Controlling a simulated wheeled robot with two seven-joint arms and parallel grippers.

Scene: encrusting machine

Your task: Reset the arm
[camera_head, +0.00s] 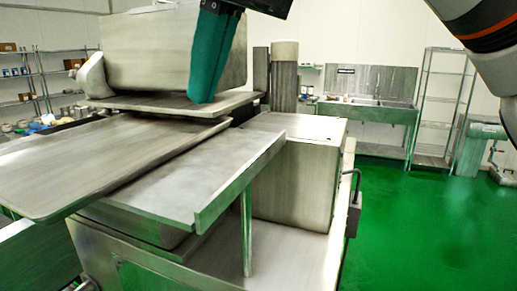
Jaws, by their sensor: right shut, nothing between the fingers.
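My right gripper (203,96) comes down from the top of the head view, with long teal fingers below a black mount. Its fingers are together and hold nothing. It appears in front of the machine's upright steel hopper (145,50), with its tips over the steel plate (165,101) below; whether they touch it I cannot tell. A grey link of my right arm with an orange stripe fills the upper right corner. My left gripper is not in view.
The steel machine has a wide tray (90,165) at left, a sloped chute (190,180) and a box housing (300,165). A sink (368,108) and wire rack (440,105) stand at the back. Loaded shelves (20,80) are far left. Green floor (430,220) at right is open.

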